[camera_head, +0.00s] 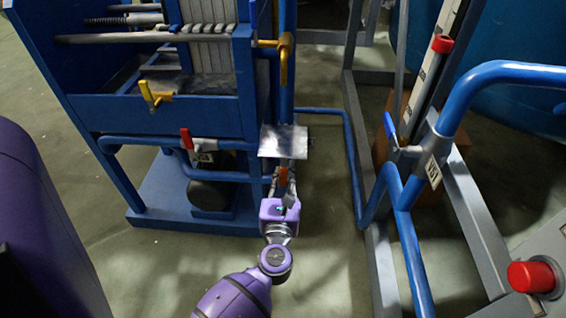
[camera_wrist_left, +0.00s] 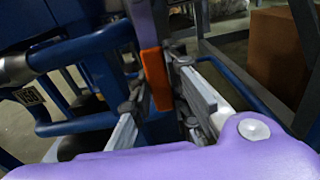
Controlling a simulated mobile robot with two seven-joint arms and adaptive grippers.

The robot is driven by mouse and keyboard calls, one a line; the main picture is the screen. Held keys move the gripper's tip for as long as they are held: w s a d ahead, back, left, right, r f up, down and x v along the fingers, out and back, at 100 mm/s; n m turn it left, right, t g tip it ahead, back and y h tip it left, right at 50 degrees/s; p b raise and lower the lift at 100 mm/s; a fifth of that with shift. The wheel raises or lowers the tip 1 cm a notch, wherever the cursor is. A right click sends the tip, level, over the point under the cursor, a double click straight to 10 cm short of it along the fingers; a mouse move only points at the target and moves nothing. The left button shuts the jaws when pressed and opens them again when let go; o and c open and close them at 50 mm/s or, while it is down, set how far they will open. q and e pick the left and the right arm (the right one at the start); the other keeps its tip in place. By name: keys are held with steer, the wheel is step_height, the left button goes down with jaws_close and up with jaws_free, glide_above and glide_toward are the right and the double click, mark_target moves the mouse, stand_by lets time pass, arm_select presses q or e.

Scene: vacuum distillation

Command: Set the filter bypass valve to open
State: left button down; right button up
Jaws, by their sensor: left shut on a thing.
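An orange valve handle (camera_head: 282,175) sits below a small grey metal plate on the blue pipework, in the middle of the head view. In the left wrist view the same orange handle (camera_wrist_left: 157,80) stands nearly upright between the fingers. My left gripper (camera_head: 283,182) reaches it from the front and is shut on it. The left wrist view shows a finger on each side of the handle (camera_wrist_left: 163,92). The valve body behind it is mostly hidden by the gripper and plate. I cannot read a label on this valve. My right gripper is not in view.
The blue filter-press frame (camera_head: 185,110) stands behind and left, with a red-handled valve (camera_head: 187,140) and a yellow-handled valve (camera_head: 148,95). A blue-handled valve (camera_head: 390,128) is on the right pipework. A red knob (camera_head: 532,276) is at lower right. Floor shows between the pipes.

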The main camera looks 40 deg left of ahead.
arm_select(q)
steer(key=c, duration=1.6)
jaws_free()
steer(key=shift+c, duration=0.2)
